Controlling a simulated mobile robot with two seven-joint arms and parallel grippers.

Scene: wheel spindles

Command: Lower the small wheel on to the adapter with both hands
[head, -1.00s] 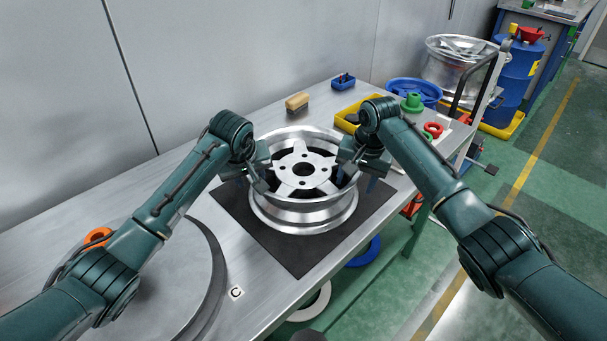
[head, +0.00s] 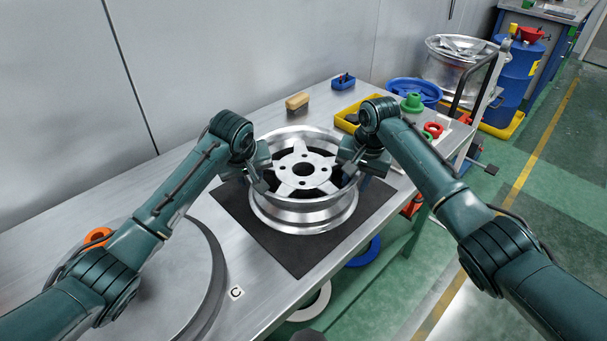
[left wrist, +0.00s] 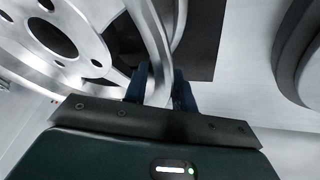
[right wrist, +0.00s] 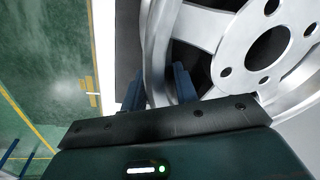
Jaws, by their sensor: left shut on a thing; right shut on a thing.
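The small silver five-spoke wheel (head: 304,216) lies face up on a black mat (head: 295,255) on the bench. My left gripper (head: 262,178) is shut on the left side of its rim, and my right gripper (head: 348,174) is shut on the right side. In the left wrist view the rim (left wrist: 151,32) passes between the blue fingers (left wrist: 158,86). In the right wrist view the rim (right wrist: 158,45) likewise runs between the fingers (right wrist: 158,88). The wheel looks level. I cannot make out the adapter for certain; a big grey round disc (head: 160,270) is at the lower left.
A tan block (head: 297,101), a blue holder (head: 343,81), a yellow tray (head: 347,118) and a green stepped part (head: 412,103) stand behind. A larger wheel (head: 455,75) is at the back right. An orange ring (head: 97,236) lies left of the disc, partly behind my left arm.

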